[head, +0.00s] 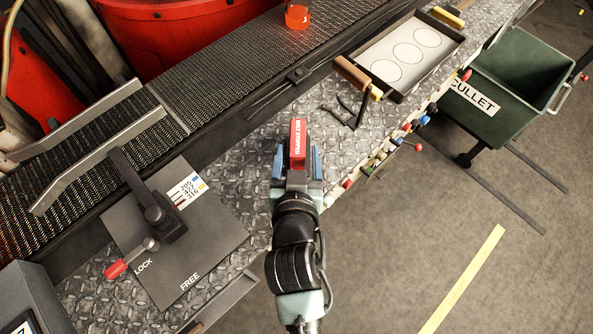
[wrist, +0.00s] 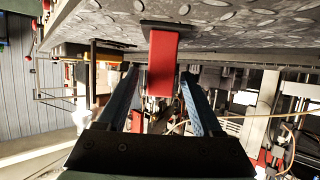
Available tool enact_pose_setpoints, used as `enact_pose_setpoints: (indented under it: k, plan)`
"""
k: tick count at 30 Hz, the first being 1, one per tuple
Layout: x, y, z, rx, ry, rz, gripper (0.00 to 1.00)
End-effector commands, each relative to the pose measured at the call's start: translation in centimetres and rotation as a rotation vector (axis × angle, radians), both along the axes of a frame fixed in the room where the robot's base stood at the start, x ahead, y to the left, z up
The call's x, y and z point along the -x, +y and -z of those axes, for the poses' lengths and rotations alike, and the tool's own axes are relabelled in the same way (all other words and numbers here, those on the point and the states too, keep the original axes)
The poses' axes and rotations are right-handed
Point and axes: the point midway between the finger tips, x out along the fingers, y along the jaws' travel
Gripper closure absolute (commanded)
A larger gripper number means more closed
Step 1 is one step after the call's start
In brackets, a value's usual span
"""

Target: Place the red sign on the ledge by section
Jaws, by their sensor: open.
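The red sign (head: 298,138) with white lettering stands on the diamond-plate ledge (head: 238,190). In the wrist view the sign (wrist: 163,62) is a plain red block on a flat dark base, and the base appears to rest on the plate. My gripper (head: 297,160) is open at the sign, with one blue finger on each side. In the wrist view my gripper (wrist: 161,85) shows gaps between both fingers and the sign.
A lever with a red handle (head: 118,269) sits on a grey LOCK/FREE plate (head: 205,240) at left. A tray (head: 405,90) with three circles lies at upper right. Coloured knobs line the ledge edge. A green cullet bin (head: 495,118) stands right. A conveyor (head: 225,75) runs behind.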

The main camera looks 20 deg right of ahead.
Motion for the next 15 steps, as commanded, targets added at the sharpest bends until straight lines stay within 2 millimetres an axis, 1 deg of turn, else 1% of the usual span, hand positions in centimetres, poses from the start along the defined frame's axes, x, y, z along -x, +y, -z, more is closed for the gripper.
enact_pose_setpoints:
  k: [1,6,10,15]
  plan:
    - [1.1,0.5,-0.2,-0.001,0.003,-0.001,0.33]
    - [3.9,1.8,-1.5,-0.001,0.002,0.000,0.33]
    - [5.5,2.6,-2.3,-0.001,0.003,0.000,0.33]
    - [6.6,3.1,-2.9,-0.001,0.001,0.000,0.33]
